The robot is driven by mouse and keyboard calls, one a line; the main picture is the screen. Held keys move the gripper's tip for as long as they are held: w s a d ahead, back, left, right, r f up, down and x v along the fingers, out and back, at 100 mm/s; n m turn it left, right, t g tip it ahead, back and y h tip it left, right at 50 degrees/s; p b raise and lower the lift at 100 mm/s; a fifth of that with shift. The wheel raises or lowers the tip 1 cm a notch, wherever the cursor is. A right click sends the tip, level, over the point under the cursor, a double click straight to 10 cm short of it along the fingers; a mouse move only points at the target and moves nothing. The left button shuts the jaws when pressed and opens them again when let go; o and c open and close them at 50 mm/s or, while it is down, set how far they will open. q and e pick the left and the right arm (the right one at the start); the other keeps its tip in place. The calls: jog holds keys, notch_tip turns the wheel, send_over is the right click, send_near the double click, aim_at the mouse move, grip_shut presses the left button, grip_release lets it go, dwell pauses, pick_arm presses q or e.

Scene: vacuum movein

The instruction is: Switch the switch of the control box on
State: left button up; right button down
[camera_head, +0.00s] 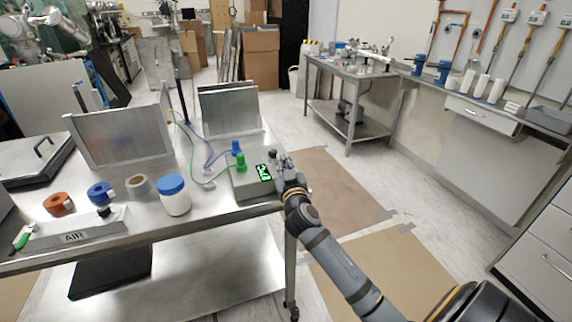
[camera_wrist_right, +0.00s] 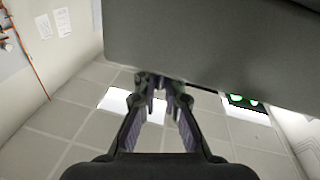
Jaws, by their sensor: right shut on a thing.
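The grey control box (camera_head: 250,188) sits at the right end of the metal table, with a green lit display (camera_head: 263,172) on top and a blue and a green plug at its back. My right gripper (camera_head: 282,163) is at the box's right side. In the right wrist view, the box (camera_wrist_right: 215,45) fills the top and the gripper (camera_wrist_right: 160,82) has its fingertips at the box's edge, close together on a small dark part there. This is likely the switch, mostly hidden by the fingers. My left gripper is not in view.
The metal table (camera_head: 245,208) also holds a white jar with a blue lid (camera_head: 174,195), tape rolls (camera_head: 100,192), an AIR bar (camera_head: 75,236) and upright metal plates (camera_head: 125,137). Blue and green cables run behind the box. The floor right of the table is open.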

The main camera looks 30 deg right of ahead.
jog(key=shift+w+a+f+n+b, duration=0.1)
jog(key=shift+a+n+b, duration=0.1)
jog(key=shift+n, duration=0.85)
jog(key=shift+a+f+n+b, duration=0.1)
jog(key=shift+a+n, duration=0.1)
jog(key=shift+n, duration=0.85)
jog(key=shift+t, duration=0.3)
jog(key=c, duration=1.5)
grip_release()
jog(key=shift+r, duration=0.1)
